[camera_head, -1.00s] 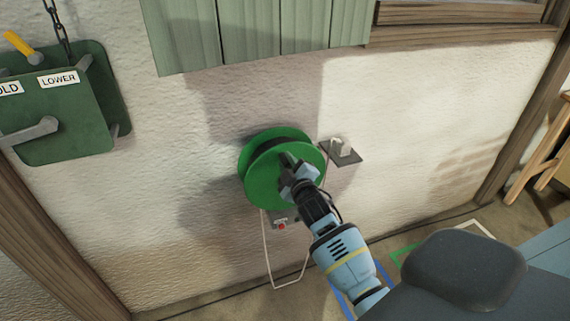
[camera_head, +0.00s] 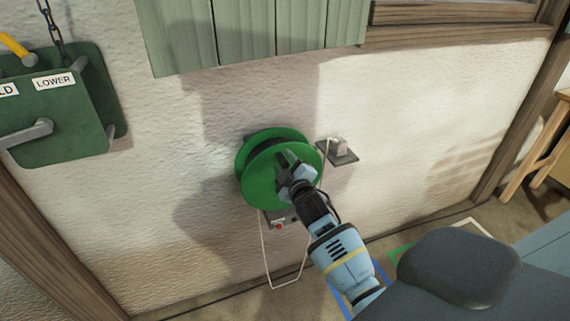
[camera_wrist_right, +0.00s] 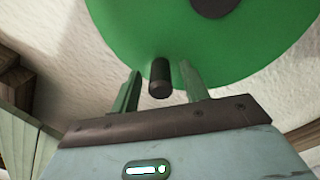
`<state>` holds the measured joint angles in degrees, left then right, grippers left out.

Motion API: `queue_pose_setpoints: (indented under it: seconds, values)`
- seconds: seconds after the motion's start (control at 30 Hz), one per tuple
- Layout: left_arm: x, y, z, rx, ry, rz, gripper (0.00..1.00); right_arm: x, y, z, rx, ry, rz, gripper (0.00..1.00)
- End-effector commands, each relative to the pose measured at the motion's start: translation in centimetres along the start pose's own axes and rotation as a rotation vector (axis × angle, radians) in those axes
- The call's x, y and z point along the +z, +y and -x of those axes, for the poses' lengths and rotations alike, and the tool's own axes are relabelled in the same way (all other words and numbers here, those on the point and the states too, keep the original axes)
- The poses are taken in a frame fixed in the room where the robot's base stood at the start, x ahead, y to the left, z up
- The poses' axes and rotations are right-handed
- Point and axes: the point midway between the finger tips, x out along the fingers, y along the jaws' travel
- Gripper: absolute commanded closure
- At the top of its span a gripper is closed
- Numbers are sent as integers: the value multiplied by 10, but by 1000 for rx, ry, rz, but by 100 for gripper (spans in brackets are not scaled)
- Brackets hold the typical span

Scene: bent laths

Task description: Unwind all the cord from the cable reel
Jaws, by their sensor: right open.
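The green cable reel (camera_head: 262,185) is mounted on the white wall. A pale cord (camera_head: 264,250) hangs from it in a loop almost to the floor. How much is still wound on the reel is hard to see. My right gripper (camera_head: 284,158) is in front of the reel's face, open. In the right wrist view, a dark crank knob (camera_wrist_right: 160,78) on the green disc stands between the two open fingers of the right gripper (camera_wrist_right: 160,88), with a gap on either side. My left gripper is not in view.
A small grey bracket (camera_head: 343,157) with a white fitting is on the wall right of the reel. A box with a red button (camera_head: 279,226) sits just below the reel. A green lever box (camera_head: 60,125) labelled LOWER is at the left. Green shutters (camera_head: 255,35) are above.

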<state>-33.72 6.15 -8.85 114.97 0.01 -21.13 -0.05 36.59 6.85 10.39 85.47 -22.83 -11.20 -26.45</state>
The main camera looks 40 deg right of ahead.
Motion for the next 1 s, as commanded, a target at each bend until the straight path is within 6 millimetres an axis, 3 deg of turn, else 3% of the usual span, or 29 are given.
queue_pose_setpoints:
  seconds: [0.5,1.0]
  values:
    - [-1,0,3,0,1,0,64,0,0,66,-1,0,0,55]
    - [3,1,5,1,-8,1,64,0,0,76,0,-1,0,55]
